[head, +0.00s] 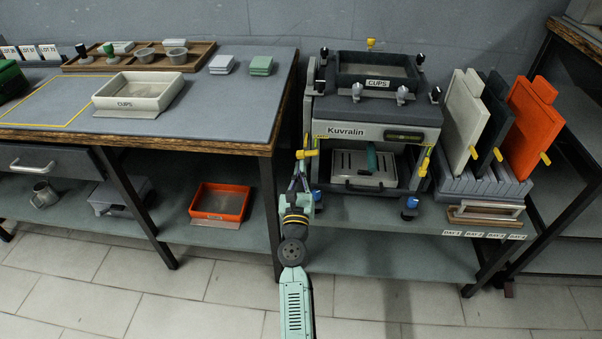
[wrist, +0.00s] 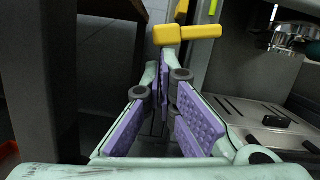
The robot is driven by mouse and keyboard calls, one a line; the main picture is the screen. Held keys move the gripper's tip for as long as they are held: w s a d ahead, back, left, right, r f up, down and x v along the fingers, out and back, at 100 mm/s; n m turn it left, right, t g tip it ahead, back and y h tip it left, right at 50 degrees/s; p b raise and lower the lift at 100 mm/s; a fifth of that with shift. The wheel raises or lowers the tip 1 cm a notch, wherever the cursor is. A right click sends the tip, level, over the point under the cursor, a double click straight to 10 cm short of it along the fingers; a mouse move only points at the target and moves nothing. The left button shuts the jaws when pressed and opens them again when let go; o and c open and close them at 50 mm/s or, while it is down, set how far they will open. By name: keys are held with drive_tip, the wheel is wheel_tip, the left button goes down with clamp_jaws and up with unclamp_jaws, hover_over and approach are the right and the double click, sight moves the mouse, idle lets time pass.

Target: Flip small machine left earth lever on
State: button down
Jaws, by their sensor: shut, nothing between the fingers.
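The small machine (head: 375,133), marked Kuvralin, stands on the lower shelf. On its left side is a yellow lever (head: 304,154), which also shows in the wrist view (wrist: 186,33) as a thick block with a bar pointing right. My gripper (head: 300,170) is just below the lever in the head view. In the wrist view my gripper (wrist: 165,72) is shut and empty, with its purple-padded fingers pointing at the lever. The fingertips are very close to the lever's underside; I cannot tell whether they touch.
The table leg (wrist: 55,80) stands close on the left. The machine's drip tray (wrist: 270,125) lies to the right. Another yellow lever (head: 424,163) is on the machine's right side. Coloured boards (head: 532,115) stand in a rack further right.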

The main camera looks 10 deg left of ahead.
drive_tip(key=v, duration=0.7)
drive_tip(key=shift+s, duration=0.2)
drive_tip(key=shift+s+f, duration=0.1)
